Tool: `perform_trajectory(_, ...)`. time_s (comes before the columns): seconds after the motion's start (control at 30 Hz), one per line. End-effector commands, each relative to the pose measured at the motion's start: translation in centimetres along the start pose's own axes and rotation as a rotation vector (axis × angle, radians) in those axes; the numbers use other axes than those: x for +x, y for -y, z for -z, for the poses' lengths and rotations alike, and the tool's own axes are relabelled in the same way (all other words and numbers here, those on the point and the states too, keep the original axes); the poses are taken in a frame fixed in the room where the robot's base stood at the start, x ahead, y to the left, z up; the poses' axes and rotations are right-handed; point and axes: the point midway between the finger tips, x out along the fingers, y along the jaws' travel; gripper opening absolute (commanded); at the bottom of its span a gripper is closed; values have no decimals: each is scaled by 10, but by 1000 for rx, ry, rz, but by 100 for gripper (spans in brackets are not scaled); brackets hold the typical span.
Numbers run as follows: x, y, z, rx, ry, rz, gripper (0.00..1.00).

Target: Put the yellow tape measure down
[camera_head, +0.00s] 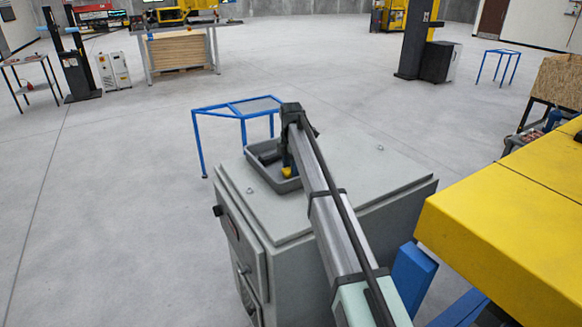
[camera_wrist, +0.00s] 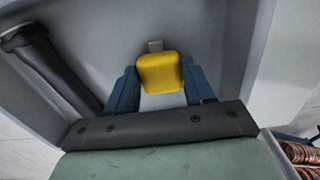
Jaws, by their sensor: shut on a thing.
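The yellow tape measure (camera_wrist: 158,74) is between the two blue fingers of my gripper (camera_wrist: 160,82) in the wrist view. My gripper is shut on it. In the head view a small patch of the tape measure (camera_head: 286,172) shows at the end of my arm, over the grey tray (camera_head: 291,186). The tray's bare inside (camera_wrist: 90,30) fills much of the wrist view behind the tape measure. I cannot tell whether the tape measure touches the tray floor. My arm hides part of the tray.
A dark, handle-like object (camera_wrist: 50,70) lies in the tray, left of the tape measure. The tray stands on a grey cabinet (camera_head: 370,175) with a clear top around it. Copper coils (camera_wrist: 300,153) show at the wrist view's lower right. A blue-framed table (camera_head: 235,108) stands behind the cabinet.

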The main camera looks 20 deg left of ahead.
Motion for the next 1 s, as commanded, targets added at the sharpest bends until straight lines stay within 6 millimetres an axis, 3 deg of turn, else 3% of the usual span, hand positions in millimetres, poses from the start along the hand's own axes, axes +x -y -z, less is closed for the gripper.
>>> perform_trajectory(0.2,3,0,0,0,0,0,17)
perform_trajectory(0.23,3,0,0,0,0,0,55)
perform_trajectory(0.47,2,0,0,0,0,0,78)
perform_trajectory(0.77,0,0,0,0,0,0,78)
perform_trajectory(1.0,-28,-1,0,0,1,-2,78)
